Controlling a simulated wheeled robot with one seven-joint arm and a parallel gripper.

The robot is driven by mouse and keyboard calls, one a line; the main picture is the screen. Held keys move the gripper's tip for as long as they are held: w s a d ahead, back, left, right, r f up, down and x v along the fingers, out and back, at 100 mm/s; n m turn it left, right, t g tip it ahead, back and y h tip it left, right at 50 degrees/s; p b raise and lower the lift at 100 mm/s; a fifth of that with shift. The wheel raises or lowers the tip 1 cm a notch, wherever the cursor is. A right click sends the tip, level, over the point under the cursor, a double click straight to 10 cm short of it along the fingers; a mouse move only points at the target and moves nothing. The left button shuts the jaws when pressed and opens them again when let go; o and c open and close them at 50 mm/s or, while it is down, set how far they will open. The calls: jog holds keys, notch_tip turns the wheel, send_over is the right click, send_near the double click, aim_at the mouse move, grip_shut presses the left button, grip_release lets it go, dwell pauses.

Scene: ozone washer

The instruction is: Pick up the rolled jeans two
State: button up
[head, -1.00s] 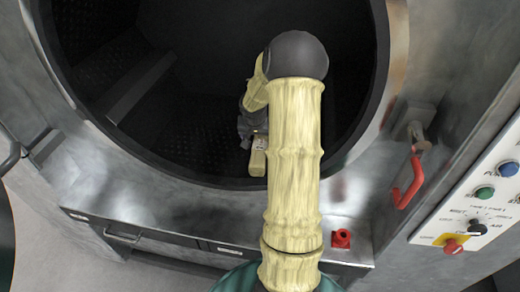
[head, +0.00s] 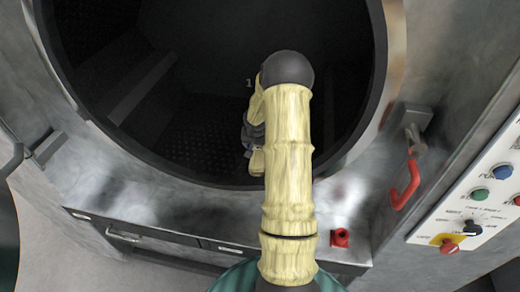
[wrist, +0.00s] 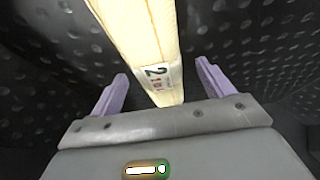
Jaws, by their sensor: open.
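The rolled jeans two is a pale cream roll (wrist: 140,35) with a white tag marked 2 near its lower end. In the wrist view it runs from the upper left to between my gripper's (wrist: 160,72) two purple fingers. The fingers are open, one on each side of the roll; whether they touch it I cannot tell. In the head view a short part of the roll (head: 257,162) shows inside the drum near the front rim, just below my gripper (head: 249,137). My cream-covered arm hides much of that area.
The round washer drum (head: 190,110) has a dark, dimpled inside and a metal rim. A red handle (head: 405,185) and a button panel (head: 480,200) stand to the right. A red knob (head: 341,238) is on the front ledge. The drum's left side looks free.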

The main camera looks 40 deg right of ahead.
jog(key=shift+p+x, duration=0.45)
jog(key=shift+x, duration=1.4)
jog(key=shift+d+r, duration=0.1)
jog(key=shift+d, duration=0.1)
jog(key=c, duration=1.3)
notch_tip(320, 180, up, 10)
jog(key=shift+r+b, duration=0.1)
jog(key=shift+b, duration=0.45)
